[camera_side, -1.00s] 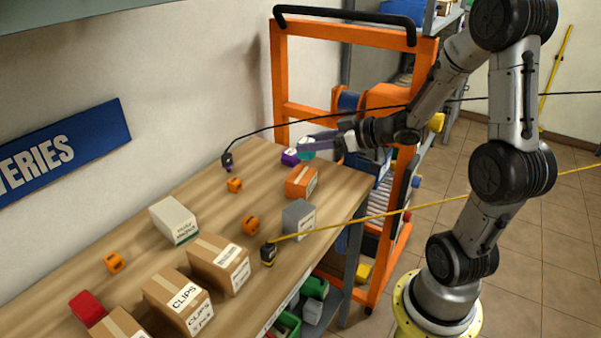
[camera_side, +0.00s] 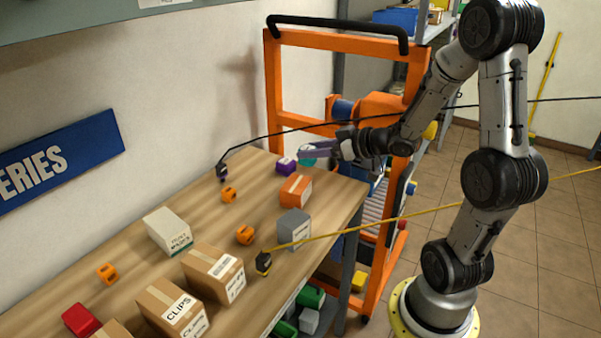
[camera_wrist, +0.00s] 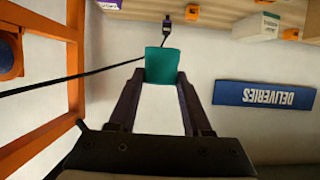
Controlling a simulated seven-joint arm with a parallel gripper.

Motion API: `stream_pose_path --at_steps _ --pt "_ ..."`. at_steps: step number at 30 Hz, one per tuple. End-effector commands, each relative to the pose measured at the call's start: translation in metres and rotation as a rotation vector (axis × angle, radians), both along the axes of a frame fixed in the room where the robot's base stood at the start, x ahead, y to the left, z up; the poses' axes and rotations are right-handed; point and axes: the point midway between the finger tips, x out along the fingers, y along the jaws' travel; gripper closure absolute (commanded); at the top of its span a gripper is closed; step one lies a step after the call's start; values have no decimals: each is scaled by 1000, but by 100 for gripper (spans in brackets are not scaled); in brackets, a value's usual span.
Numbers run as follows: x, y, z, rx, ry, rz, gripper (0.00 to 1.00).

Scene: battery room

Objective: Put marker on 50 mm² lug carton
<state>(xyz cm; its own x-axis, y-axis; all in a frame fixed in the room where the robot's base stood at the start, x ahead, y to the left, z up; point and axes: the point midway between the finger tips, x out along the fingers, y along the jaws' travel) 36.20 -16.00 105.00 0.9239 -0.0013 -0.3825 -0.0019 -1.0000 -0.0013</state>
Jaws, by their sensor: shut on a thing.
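My gripper (camera_wrist: 160,85) is shut on a teal block-shaped piece, which I take as the marker (camera_wrist: 163,64). The marker sits between the fingertips in the wrist view. In the side view the marker (camera_side: 308,162) is partly hidden by my gripper (camera_side: 312,152), near the table's far end, by a small purple box (camera_side: 286,166). An orange carton (camera_side: 295,190) and a grey carton (camera_side: 294,229) stand on the table nearer the camera. Their labels are too small to read, so I cannot tell which is the 50 mm² lug carton.
Brown clips cartons (camera_side: 172,306), a white carton (camera_side: 168,231), small orange blocks (camera_side: 244,235) and a red block (camera_side: 81,320) stand on the wooden table (camera_side: 130,290). A yellow tape measure strap (camera_side: 400,210) stretches over the right edge. An orange frame (camera_side: 273,90) stands behind.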

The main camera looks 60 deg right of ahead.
Motion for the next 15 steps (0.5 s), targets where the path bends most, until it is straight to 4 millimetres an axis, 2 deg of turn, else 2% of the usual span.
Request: stream_pose_path --at_steps 3,6,15 --pt "18 -7 -25 7 6 3 100" --pt "29 -12 -40 4 4 3 100" --pt "45 -20 -60 0 1 1 100"
